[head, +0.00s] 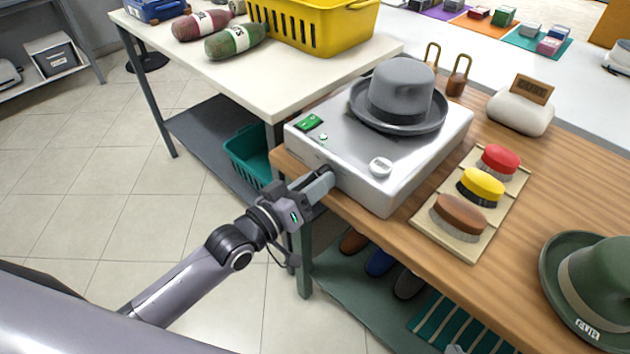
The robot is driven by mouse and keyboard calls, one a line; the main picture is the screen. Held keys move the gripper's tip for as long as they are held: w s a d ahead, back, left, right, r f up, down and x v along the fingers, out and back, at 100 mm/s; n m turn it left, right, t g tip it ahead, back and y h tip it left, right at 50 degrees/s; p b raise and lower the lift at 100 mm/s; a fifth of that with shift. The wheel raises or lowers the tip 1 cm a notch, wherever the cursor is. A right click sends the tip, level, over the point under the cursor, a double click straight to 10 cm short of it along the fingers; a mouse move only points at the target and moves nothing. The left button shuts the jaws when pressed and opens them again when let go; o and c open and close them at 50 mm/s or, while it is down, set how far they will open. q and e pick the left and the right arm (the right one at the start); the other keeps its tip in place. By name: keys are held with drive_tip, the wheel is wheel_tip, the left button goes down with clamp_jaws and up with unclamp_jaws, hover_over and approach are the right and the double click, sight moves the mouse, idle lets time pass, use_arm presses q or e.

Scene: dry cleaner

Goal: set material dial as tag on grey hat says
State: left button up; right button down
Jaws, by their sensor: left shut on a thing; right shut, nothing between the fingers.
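The grey hat (399,95) sits brim down on the silver machine (340,145). No readable tag shows on the hat from here. A white round piece with small dark marking (380,167) is on the machine's top near the front; its marking is too small to read. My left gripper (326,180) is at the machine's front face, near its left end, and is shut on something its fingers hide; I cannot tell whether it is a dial. Only a small grey part of my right gripper (455,348) shows at the bottom edge; it is shut and empty.
A green display (310,122) is on the machine's top left. A brush tray (465,240) with red, yellow and brown brushes lies to the right. A green hat (597,290) with a tag stands at the far right. A yellow basket (315,30) is behind on the white table.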

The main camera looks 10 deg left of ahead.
use_arm(q)
drive_tip(key=o, duration=1)
drive_tip(key=shift+o, duration=0.2)
drive_tip(key=v, duration=0.7)
drive_tip(key=shift+s, duration=0.1)
drive_tip(key=s+a+f+m+g+y+p, duration=0.1)
drive_tip(key=s+a+f+g+y+p, duration=0.1)
drive_tip(key=s+f, duration=0.4)
drive_tip(key=s+a+f+m+g+y+p, duration=0.1)
drive_tip(key=s+a+f+g+y+p, duration=0.2)
drive_tip(key=s+f+y, duration=0.2)
drive_tip(key=s+f, duration=0.1)
drive_tip(key=s, duration=0.2)
drive_tip(key=shift+a+f, duration=0.15)
drive_tip(key=shift+a, duration=0.25)
